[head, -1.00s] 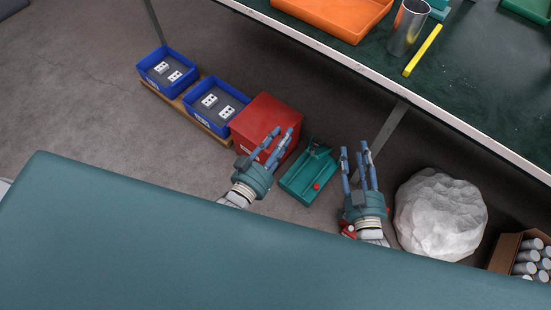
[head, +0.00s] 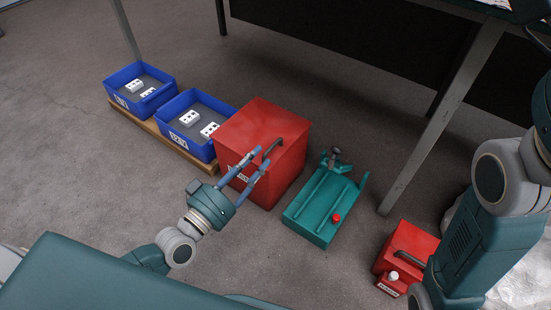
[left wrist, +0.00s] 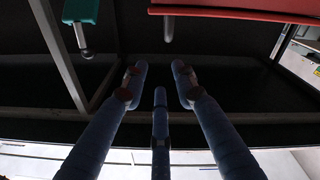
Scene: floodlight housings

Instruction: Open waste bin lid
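The red waste bin (head: 262,150) stands on the floor in the middle of the head view, its lid looking closed, with a dark handle (head: 272,149) on top. My left gripper (head: 258,160) is in front of the bin in the head view, with its fingers apart and nothing between them. I cannot tell whether they touch the bin. In the left wrist view the fingers (left wrist: 160,78) are spread and empty, and a red edge of the bin (left wrist: 235,13) shows along the top with a grey handle-like piece (left wrist: 168,28). My right gripper is out of view.
Two blue bins (head: 140,84) (head: 195,122) with white sockets sit on a wooden board (head: 160,137) left of the waste bin. A green tool tray (head: 318,207) lies to its right. A red canister (head: 408,247) stands near my right arm. A table leg (head: 435,125) rises behind.

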